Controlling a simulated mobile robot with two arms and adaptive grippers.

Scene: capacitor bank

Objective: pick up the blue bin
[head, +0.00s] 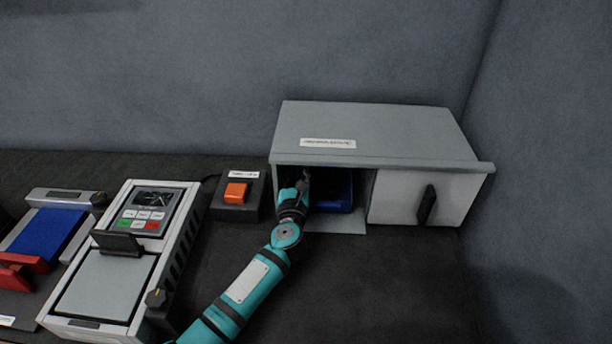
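The blue bin (338,194) sits inside the left, open compartment of a grey cabinet (375,131). Only part of the bin shows; its left side is hidden behind my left gripper and its back is in shadow. My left gripper (304,181) reaches into the compartment from the front, at the bin's left side. Its fingers are small and dark against the shadow, so I cannot tell whether they are open, shut or touching the bin. My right gripper is not in view.
The cabinet's right side is closed by a white door (408,197) with a black handle (427,205). An orange button box (237,194) stands left of the cabinet. Further left are a keypad device (125,255) and a blue-and-red unit (46,236). The dark tabletop (380,290) in front is clear.

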